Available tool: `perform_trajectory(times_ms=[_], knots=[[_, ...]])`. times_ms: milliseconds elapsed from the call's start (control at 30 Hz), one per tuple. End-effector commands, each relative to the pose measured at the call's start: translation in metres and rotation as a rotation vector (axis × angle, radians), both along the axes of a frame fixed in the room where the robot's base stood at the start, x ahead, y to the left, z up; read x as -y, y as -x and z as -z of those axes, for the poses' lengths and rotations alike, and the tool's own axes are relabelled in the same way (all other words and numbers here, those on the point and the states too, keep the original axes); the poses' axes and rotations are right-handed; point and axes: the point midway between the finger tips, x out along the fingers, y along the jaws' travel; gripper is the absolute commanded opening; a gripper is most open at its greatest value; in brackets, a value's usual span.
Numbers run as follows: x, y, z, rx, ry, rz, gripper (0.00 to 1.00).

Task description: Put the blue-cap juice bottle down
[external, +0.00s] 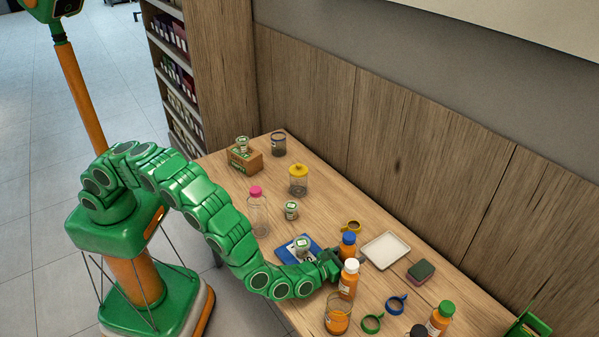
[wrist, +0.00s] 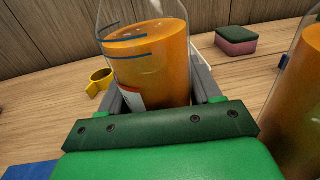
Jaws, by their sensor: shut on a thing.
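The blue-cap juice bottle (external: 347,246) stands upright, or nearly so, near the middle of the table, beyond the white-cap bottle (external: 350,277). My gripper (external: 335,262) is shut around its lower body. In the wrist view the clear bottle with orange juice (wrist: 152,62) fills the space between the two grey fingers of my gripper (wrist: 158,90); its cap is out of frame. Its base is hidden by the gripper, so I cannot tell whether it touches the table.
A juice bottle (wrist: 299,85) is close on the right in the wrist view. A yellow ring (external: 351,226), white tray (external: 386,251) and sponge (external: 421,271) lie beyond. Clear wood lies between the yellow ring and yellow-lidded jar (external: 298,180).

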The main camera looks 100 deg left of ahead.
Motion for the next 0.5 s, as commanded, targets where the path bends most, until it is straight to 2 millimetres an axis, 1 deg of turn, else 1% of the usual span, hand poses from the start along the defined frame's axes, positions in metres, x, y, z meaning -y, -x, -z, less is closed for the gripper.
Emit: perform_trajectory(times_ms=[333,367,400,500], knots=[[0.0007,-0.0004,0.0017,0.001,-0.001,0.002,0.21],[0.0011,-0.0004,0.0017,0.001,-0.001,0.002,0.66],[0.0011,-0.0004,0.0015,0.001,-0.001,0.002,0.72],[0.0010,-0.0004,0.0014,0.001,-0.001,0.002,0.74]])
